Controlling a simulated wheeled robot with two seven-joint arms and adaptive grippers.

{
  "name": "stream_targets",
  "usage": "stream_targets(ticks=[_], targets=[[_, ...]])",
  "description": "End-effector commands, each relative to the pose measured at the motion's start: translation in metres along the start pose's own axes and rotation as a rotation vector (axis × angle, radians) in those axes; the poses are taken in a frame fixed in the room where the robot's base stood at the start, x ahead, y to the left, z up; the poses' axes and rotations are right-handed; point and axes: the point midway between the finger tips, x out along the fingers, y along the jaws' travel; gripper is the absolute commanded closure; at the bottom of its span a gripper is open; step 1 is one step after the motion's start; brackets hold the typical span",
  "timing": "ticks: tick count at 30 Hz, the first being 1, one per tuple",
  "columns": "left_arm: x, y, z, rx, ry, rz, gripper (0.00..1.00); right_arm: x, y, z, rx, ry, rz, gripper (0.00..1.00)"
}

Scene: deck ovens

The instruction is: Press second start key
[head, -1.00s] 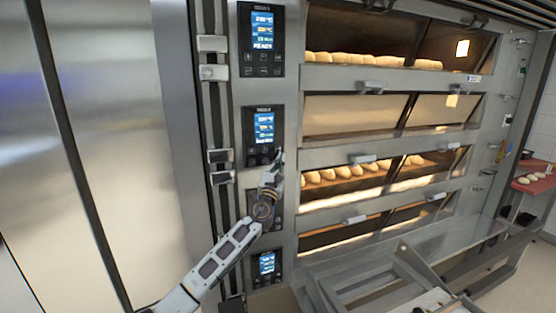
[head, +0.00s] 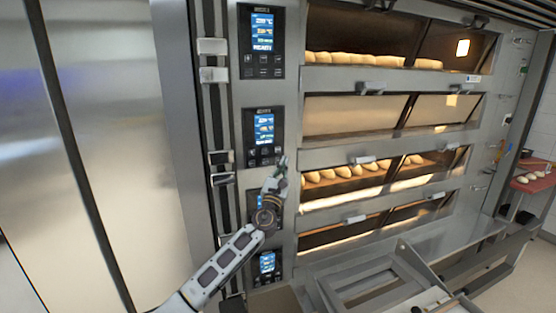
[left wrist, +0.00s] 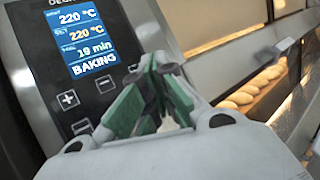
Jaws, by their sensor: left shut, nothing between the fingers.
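The second control panel from the top (head: 264,137) has a lit blue screen with keys below it. In the left wrist view a panel (left wrist: 95,45) reads 220 °C, 19 min and BAKING, with plus and minus keys under the screen. My left gripper (head: 283,160) is shut and empty. It is just below and right of the second panel's keys in the head view. Its green fingertips (left wrist: 152,92) hide part of the key area in the left wrist view, including any start key there; I cannot tell whether they touch the panel. My right gripper is out of view.
The top panel (head: 262,40) reads READY. My left arm partly covers the third panel (head: 251,205); the bottom panel (head: 267,264) is lit. Oven doors with handles, such as this one (head: 362,160), stand right of the panels. A metal frame (head: 385,275) stands low in front.

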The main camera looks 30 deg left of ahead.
Motion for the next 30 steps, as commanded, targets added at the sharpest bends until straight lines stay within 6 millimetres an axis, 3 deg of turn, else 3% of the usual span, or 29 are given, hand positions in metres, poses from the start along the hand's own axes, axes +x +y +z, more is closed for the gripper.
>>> stream_targets(ticks=[10,30], targets=[[-0.012,-0.009,0.010,0.000,0.000,0.000,1.00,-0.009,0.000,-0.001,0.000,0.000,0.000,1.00],[-0.013,-0.010,0.010,-0.001,0.000,0.000,1.00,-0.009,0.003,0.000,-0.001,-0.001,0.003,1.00]])
